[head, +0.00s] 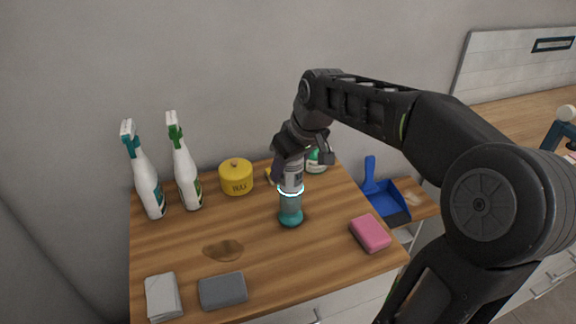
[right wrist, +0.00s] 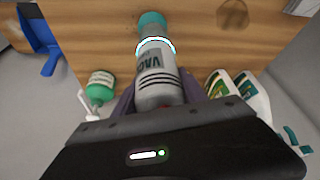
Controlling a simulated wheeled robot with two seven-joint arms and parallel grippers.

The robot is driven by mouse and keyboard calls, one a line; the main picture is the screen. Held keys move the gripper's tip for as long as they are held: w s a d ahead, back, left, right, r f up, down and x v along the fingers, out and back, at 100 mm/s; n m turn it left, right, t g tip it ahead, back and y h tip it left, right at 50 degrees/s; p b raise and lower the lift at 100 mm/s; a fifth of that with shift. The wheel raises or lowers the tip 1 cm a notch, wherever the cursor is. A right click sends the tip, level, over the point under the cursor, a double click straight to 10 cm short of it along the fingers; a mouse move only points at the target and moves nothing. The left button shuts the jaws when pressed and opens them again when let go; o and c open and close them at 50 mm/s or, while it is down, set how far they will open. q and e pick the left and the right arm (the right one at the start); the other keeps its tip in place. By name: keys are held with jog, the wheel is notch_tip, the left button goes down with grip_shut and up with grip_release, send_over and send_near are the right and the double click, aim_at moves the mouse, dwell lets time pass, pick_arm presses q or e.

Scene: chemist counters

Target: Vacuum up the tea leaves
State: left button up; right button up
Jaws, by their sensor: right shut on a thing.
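A handheld vacuum (head: 291,205), grey with a teal nozzle and a glowing ring, points nozzle down over the middle of the wooden counter. My right gripper (head: 288,165) is shut around its body. In the right wrist view the vacuum (right wrist: 157,70) sits between the fingers, its label partly readable. I cannot tell whether the nozzle touches the wood. A flat brown patch (head: 223,249) lies on the counter, left of and nearer than the nozzle; single leaves cannot be made out. It also shows at the top of the right wrist view (right wrist: 232,12). My left gripper is not in view.
Two spray bottles (head: 187,175) and a yellow wax tin (head: 236,178) stand at the back left. A green-labelled bottle (head: 316,160) is behind my gripper. A grey sponge (head: 222,291), a folded cloth (head: 162,296) and a pink sponge (head: 370,233) lie in front. A blue dustpan (head: 386,202) is to the right.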

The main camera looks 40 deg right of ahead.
jog(key=shift+w+r, duration=0.15)
jog(key=shift+w, duration=0.05)
jog(key=shift+w+d+p, duration=0.25)
jog(key=shift+w, duration=0.35)
jog(key=shift+w+d+p, duration=0.2)
jog(key=shift+w+p, duration=0.05)
jog(key=shift+w, duration=0.3)
jog(key=shift+d, duration=0.1)
jog(key=d, duration=0.1)
jog(key=s+d, duration=0.1)
jog(key=d, duration=0.1)
jog(key=shift+s+d, duration=0.15)
jog(key=shift+s, duration=0.1)
dwell(0.7)
jog(key=shift+s+a+b, duration=0.25)
jog(key=shift+s, duration=0.35)
jog(key=shift+s+a+b, duration=0.2)
jog(key=shift+s+b, duration=0.05)
jog(key=shift+s, duration=0.3)
